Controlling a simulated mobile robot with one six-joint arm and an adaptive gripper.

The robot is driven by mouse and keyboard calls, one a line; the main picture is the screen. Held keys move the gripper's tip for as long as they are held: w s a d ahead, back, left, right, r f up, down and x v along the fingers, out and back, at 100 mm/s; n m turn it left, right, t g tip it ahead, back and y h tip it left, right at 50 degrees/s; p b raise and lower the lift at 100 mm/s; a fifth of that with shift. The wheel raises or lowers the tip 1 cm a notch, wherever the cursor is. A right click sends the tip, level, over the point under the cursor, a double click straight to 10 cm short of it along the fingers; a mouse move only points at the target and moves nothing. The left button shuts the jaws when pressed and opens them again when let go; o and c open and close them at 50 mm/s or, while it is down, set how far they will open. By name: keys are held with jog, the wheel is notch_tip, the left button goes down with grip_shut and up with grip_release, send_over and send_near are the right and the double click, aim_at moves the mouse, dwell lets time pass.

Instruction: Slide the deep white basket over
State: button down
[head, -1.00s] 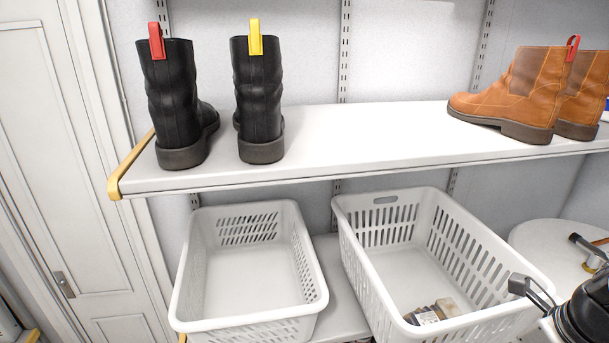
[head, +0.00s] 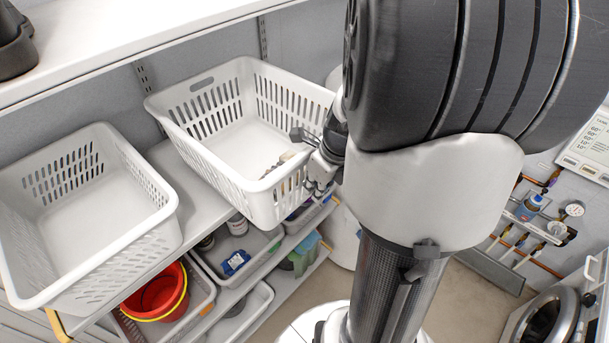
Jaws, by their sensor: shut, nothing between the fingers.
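Two white slotted laundry baskets stand side by side on the lower shelf (head: 180,180). The right basket (head: 218,182) looks deep and holds a few small items, mostly hidden near its front right corner. The left basket (head: 125,262) looks empty, with a bare gap of shelf between the two. I cannot tell for sure which one the task means. My gripper (head: 298,135) is shut and empty, its dark fingertips at the front right rim of the right basket. I cannot tell whether they touch it. My arm hides the area to the right.
An upper white shelf (head: 120,45) runs above the baskets, with a black boot (head: 15,45) at its left. Below are trays with a red bucket (head: 155,295) and a blue item (head: 236,262). A front-loading washer (head: 550,320) stands at lower right.

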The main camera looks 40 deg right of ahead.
jog(key=w+p, duration=0.2)
jog(key=w, duration=0.1)
jog(key=w+p, duration=0.2)
jog(key=w, duration=0.1)
jog(key=w+p, duration=0.2)
jog(key=w, duration=0.1)
jog(key=shift+w+a+r, duration=0.15)
jog(key=shift+w+a, duration=0.25)
jog(key=shift+w, duration=0.25)
